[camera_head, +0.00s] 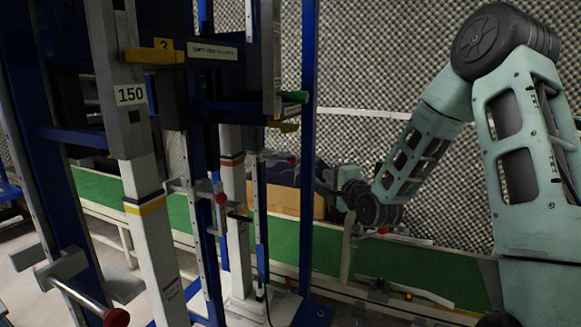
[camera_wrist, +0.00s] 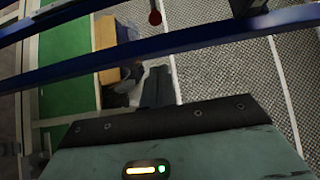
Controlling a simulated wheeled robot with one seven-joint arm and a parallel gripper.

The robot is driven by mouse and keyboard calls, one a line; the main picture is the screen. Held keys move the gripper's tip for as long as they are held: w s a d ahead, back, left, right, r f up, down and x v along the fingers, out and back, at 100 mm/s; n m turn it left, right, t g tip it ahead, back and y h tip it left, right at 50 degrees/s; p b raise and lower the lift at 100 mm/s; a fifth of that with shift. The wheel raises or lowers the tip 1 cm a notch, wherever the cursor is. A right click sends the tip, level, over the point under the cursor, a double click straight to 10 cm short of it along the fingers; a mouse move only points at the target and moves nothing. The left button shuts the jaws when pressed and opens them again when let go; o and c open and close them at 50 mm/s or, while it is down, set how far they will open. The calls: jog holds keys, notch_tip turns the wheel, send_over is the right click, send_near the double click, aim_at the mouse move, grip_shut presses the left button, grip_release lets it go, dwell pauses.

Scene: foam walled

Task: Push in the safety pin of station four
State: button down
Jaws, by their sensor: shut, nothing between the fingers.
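My gripper (camera_head: 322,175) is right of the blue and white frame in the head view, in front of the grey foam wall. It is small and dark there. In the wrist view its dark fingers (camera_wrist: 157,88) are together with nothing between them. A red ball knob (camera_wrist: 155,17) shows beyond the fingertips, apart from them, past a blue bar. In the head view red knobs sit on rods at the frame: one at the middle (camera_head: 221,198), one nearer my gripper (camera_head: 292,160), and one low at the left (camera_head: 116,317). I cannot read a number four, so I cannot tell which pin is station four's.
A green-ended handle (camera_head: 295,97) juts right. A blue bar (camera_wrist: 200,42) crosses the wrist view close to my fingers. A cardboard box (camera_head: 285,200) stands behind the posts on a green belt (camera_head: 400,265).

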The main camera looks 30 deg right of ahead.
aim_at(285, 160)
jog(key=shift+w+a+p, duration=0.2)
jog(key=shift+w+p, duration=0.2)
jog(key=shift+w, duration=1.6)
jog(key=shift+w+a+p, duration=0.25)
jog(key=shift+w+p, duration=0.1)
jog(key=shift+w, duration=1.7)
jog(key=shift+w+a+p, duration=0.2)
jog(key=shift+w+p, duration=0.2)
jog(key=shift+w, duration=1.6)
jog(key=w+a, duration=0.1)
jog(key=w, duration=0.1)
jog(key=w+a+b, duration=0.1)
jog(key=a, duration=0.1)
jog(key=shift+w+r, duration=0.1)
jog(key=shift+w, duration=0.25)
jog(key=shift+a, duration=0.15)
jog(key=shift+b, duration=0.3)
